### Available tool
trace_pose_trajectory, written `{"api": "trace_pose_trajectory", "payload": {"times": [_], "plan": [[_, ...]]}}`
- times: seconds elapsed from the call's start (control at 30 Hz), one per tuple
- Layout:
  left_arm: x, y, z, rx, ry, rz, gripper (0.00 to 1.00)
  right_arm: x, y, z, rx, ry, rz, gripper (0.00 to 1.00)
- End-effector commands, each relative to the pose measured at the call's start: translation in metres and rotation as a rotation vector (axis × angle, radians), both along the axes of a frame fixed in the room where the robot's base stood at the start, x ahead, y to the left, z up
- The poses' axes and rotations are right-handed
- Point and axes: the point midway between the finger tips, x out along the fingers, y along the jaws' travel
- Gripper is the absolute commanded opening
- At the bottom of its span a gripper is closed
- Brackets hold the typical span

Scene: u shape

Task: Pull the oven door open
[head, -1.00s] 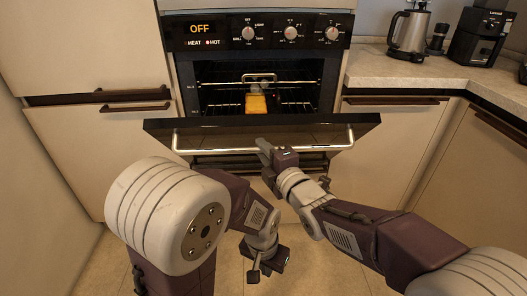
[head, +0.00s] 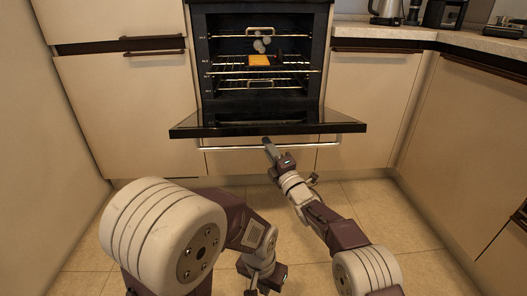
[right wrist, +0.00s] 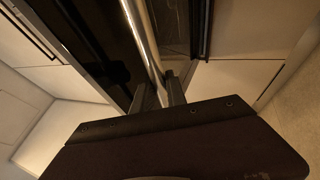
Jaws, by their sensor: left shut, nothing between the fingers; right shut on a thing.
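The oven (head: 261,24) stands ahead with its dark interior in view. Its door (head: 270,129) is swung far down and lies nearly level in the head view. The silver door handle (head: 225,148) runs along the door's near edge. My right gripper (head: 267,143) is at the middle of that handle, shut on it. In the right wrist view the handle (right wrist: 144,40) passes between the fingertips (right wrist: 162,92). My left gripper (head: 256,290) hangs low over the floor, away from the door, shut and empty; its fingertips are hard to make out.
Inside the oven are wire racks (head: 230,72) and a yellow-orange item (head: 260,61). Cabinets (head: 130,105) flank the oven. A counter (head: 430,34) with a kettle (head: 386,10) is at the upper right. Tiled floor (head: 350,195) below the door is free.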

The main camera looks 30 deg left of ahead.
Motion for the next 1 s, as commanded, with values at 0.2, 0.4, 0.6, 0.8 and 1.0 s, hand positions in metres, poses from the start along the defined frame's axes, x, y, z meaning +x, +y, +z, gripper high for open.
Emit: {"api": "trace_pose_trajectory", "payload": {"times": [0.2,0.4,0.6,0.8,1.0], "plan": [[0.001,0.000,-0.018,0.000,-0.001,0.000,0.00,0.008,0.005,-0.047,0.039,-0.068,-0.005,0.00],[0.000,0.000,-0.007,0.000,-0.001,0.000,0.00,0.008,0.004,-0.067,0.072,-0.118,-0.005,0.00],[0.000,0.000,-0.003,0.000,-0.001,0.000,0.00,0.004,0.002,-0.081,0.090,-0.148,-0.005,0.00],[0.000,0.000,-0.002,0.000,-0.001,0.000,0.00,0.002,0.000,-0.084,0.099,-0.162,-0.002,0.00],[0.000,0.000,-0.002,0.000,-0.001,0.000,0.00,0.001,0.000,-0.084,0.101,-0.165,-0.001,0.00]]}}
